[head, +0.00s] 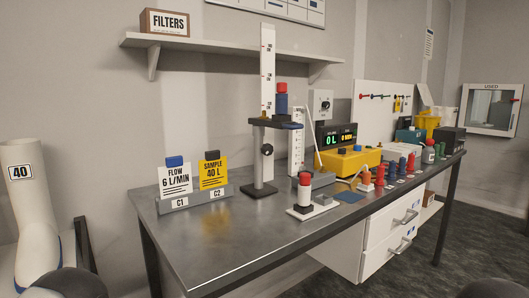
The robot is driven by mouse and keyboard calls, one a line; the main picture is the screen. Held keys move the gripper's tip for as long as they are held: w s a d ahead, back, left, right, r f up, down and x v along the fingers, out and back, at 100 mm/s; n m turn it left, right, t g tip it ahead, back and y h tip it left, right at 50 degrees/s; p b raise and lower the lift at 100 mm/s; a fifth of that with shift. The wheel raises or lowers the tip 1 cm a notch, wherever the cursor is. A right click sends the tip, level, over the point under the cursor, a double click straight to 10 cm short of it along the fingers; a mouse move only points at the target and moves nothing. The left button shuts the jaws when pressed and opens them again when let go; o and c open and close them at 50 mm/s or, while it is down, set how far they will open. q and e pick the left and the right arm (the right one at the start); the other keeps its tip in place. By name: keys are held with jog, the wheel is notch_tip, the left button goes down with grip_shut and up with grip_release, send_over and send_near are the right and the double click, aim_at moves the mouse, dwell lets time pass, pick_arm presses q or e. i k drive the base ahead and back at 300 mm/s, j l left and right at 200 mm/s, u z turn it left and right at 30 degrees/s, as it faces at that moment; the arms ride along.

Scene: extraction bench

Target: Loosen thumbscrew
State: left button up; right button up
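A black round thumbscrew (267,150) sits on the side of the grey post of a height stand (260,175) on the bench. The stand carries a dark platform (262,123) in front of a tall white scale (267,60) with red marks. A dark blue cylinder with a red top (281,100) stands on the platform. Neither gripper can be made out. Dark rounded shapes at the bottom left and right corners may be parts of my arms.
The metal bench (230,250) is clear at its front left. Two cards stand in a grey holder (196,201) left of the stand. A red-capped bottle (304,190), a yellow device (350,163) and several coloured plugs crowd the right. A shelf (220,52) hangs above.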

aim_at(267, 149)
jog(key=i+l+u, duration=0.35)
jog(key=l, duration=0.2)
jog(key=l+u, duration=0.35)
jog(key=l, duration=0.2)
jog(key=i+l+u, duration=0.15)
jog(key=l+u, duration=0.2)
jog(key=l, duration=0.25)
jog(key=l+u, duration=0.35)
jog(key=l, duration=0.3)
jog(key=l+u, duration=0.35)
jog(key=l, duration=0.3)
jog(key=k+l+u, duration=0.2)
jog(key=l+u, duration=0.15)
jog(key=l, duration=0.2)
jog(key=k+l+u, duration=0.2)
jog(key=l+u, duration=0.15)
jog(key=l, duration=0.25)
